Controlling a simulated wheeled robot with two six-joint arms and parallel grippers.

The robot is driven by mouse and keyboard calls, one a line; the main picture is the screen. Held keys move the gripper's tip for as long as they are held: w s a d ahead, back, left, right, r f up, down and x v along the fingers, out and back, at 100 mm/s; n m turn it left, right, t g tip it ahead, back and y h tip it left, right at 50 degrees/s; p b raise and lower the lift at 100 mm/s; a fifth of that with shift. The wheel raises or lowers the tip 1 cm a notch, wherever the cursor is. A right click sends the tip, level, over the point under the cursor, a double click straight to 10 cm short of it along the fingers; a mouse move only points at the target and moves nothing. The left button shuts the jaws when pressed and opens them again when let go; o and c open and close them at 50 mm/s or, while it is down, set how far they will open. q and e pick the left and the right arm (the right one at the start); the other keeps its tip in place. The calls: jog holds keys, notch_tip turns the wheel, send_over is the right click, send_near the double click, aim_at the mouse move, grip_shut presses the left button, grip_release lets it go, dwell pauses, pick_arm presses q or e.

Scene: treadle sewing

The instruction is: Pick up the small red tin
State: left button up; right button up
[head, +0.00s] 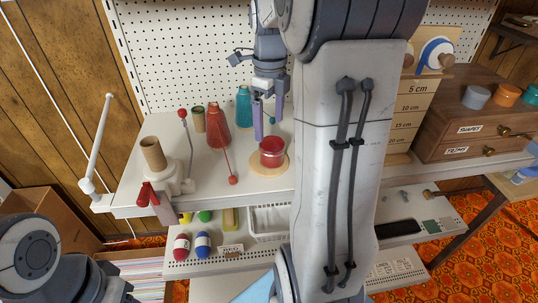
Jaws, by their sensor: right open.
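The small red tin (272,152) stands upright on a round pale wooden disc (256,164) on the white shelf. My right arm covers the area to the right of the tin. Part of my left arm shows at the lower left, but its gripper is out of view.
A red cone (217,131) and a teal cone (244,107) stand left of the gripper. A red-tipped rod (229,168) lies near the tin's left. A wooden drawer box (470,122) is at right. The pegboard (180,50) closes the back.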

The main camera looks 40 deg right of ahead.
aim_at(271, 142)
jog(key=f, duration=0.7)
jog(key=shift+s+f, duration=0.2)
jog(key=shift+s, duration=0.05)
jog(key=c, duration=1.2)
jog(key=shift+o, duration=0.2)
jog(key=shift+r, duration=0.1)
